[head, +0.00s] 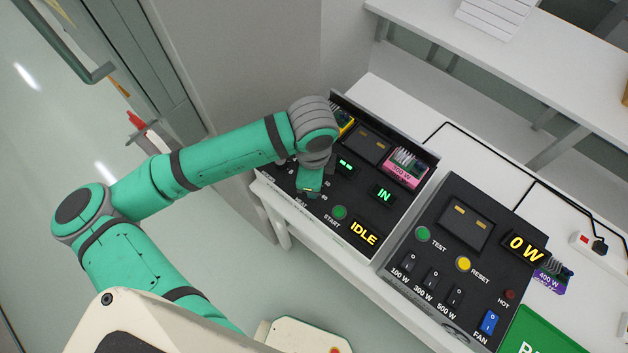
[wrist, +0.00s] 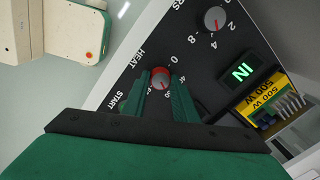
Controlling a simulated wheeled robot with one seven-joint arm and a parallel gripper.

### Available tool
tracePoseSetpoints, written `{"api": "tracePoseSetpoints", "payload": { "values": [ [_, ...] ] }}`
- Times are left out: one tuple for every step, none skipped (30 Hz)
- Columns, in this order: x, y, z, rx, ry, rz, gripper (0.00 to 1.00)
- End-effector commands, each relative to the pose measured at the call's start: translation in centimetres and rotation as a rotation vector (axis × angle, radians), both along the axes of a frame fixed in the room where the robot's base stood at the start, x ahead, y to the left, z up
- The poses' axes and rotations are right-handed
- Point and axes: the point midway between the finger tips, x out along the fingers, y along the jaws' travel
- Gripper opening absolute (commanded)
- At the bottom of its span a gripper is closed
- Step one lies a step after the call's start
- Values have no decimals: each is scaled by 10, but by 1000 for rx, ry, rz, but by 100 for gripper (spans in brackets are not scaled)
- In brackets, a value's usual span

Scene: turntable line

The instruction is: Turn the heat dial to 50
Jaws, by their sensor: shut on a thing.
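The heat dial (wrist: 160,78) is a small round knob with a red rim, on a dark panel beside the word HEAT, in the wrist view. My gripper (wrist: 161,82) has its two green fingers on either side of the knob, shut on it. The numbers around the dial are partly hidden by the fingers; a 0 shows at its upper right. I cannot tell where the pointer stands. In the head view my gripper (head: 309,188) comes down on the panel's left part and hides the dial.
A second dial (wrist: 214,19) is nearby. The panel (head: 350,203) has a green START button (head: 339,212), an IDLE display (head: 364,233) and an IN display (head: 384,194). A pink block (head: 405,168) sits at its back. Another console (head: 462,245) with switches stands to the right.

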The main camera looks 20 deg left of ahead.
Motion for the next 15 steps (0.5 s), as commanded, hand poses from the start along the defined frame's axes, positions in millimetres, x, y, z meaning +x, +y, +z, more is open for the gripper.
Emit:
{"api": "tracePoseSetpoints", "payload": {
  "values": [
    [1, -1, 0, -3, -3, -20, 3],
    [1, -1, 0, -4, -3, -29, 3],
    [1, -1, 0, -4, -3, -42, 3],
    [1, -1, 0, -4, -3, -50, 3],
    [1, -1, 0, -3, -3, -56, 3],
    [1, -1, 0, -4, -3, -63, 3],
    [1, -1, 0, -4, -3, -69, 3],
    [0, -1, 0, -3, -3, -73, 3],
    [0, -1, 0, -4, -3, -77, 3],
    [0, -1, 0, -4, -3, -79, 3],
    [0, -2, 0, -4, -3, -80, 3],
    [0, -2, 0, -4, -3, -82, 3],
    [0, -2, 0, -4, -3, -82, 3],
    [0, -2, 0, -4, -3, -83, 3],
    [0, -2, 0, -4, -3, -83, 3]
  ]
}}
